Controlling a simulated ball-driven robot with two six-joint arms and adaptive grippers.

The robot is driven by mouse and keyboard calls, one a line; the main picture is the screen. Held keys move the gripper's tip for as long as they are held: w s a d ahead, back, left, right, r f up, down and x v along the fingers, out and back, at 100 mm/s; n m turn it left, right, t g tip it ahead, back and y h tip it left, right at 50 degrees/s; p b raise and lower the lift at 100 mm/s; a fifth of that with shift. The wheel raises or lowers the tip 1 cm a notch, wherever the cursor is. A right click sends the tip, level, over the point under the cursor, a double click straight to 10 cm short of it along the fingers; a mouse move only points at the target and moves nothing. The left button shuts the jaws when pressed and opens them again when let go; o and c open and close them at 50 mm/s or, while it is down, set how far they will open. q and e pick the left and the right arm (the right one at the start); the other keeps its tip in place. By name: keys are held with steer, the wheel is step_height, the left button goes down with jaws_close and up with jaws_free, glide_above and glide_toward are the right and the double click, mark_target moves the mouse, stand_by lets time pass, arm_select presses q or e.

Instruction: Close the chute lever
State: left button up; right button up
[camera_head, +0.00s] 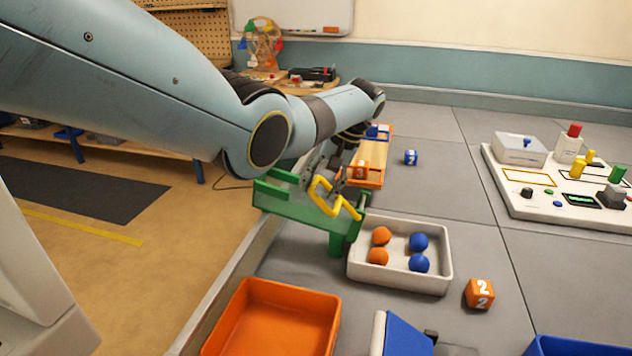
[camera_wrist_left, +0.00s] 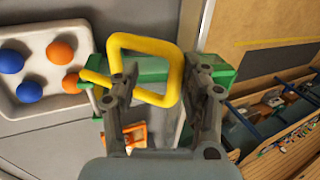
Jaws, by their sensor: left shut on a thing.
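The chute (camera_head: 300,208) is a green trough at the left edge of the grey table, sloping down to the right on a green post. Its lever (camera_head: 318,196) is a yellow squared loop with a short bar toward the chute's lower end. In the left wrist view the loop (camera_wrist_left: 145,41) fills the space between my fingers, with green chute parts (camera_wrist_left: 222,76) behind. My left gripper (camera_head: 325,183) is at the lever, its fingers on either side of the loop and shut on it. My right gripper is not in view.
A white tray (camera_head: 400,283) with orange and blue balls stands at the chute's lower end. An orange bin (camera_head: 272,325) is in front, an orange numbered cube (camera_head: 480,294) to the right. A control panel (camera_head: 560,213) sits farther right. The table's middle is fairly clear.

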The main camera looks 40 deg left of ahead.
arm_select(q)
steer(key=shift+o, duration=0.5)
steer(key=shift+w+d+f, duration=0.1)
steer(key=shift+w+d, duration=0.05)
steer(key=shift+d, duration=0.2)
steer(key=shift+a, duration=0.1)
steer(key=v, duration=1.2)
steer(key=shift+a, duration=0.1)
